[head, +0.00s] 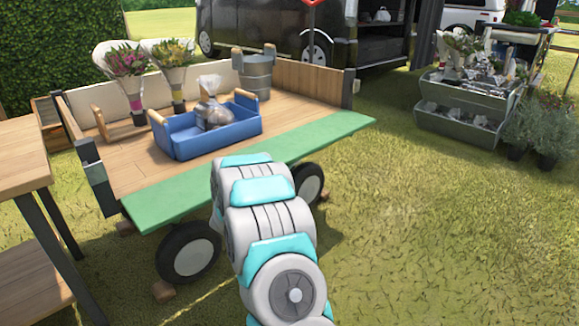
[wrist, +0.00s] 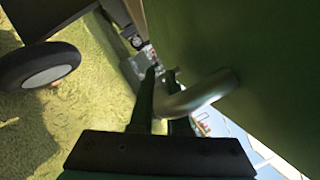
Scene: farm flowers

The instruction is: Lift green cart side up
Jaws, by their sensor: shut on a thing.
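The green cart side (head: 310,143) is hinged out from the front edge of the wooden cart bed (head: 130,172) and lies roughly level. In the wrist view the green side (wrist: 250,60) fills the upper right, with a curved metal handle (wrist: 200,95) on it. My gripper (wrist: 163,78) is shut on this handle, its two dark fingers on either side of the bar. In the head view my arm reaches to the front edge of the green side and hides part of it; the gripper itself is hidden there.
On the bed stand a blue crate (head: 185,145) with a wrapped item, a metal bucket (head: 256,76) and two flower bouquets (head: 126,62). A wooden table (head: 25,160) is close at the left. Cart wheels (head: 188,252) sit below.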

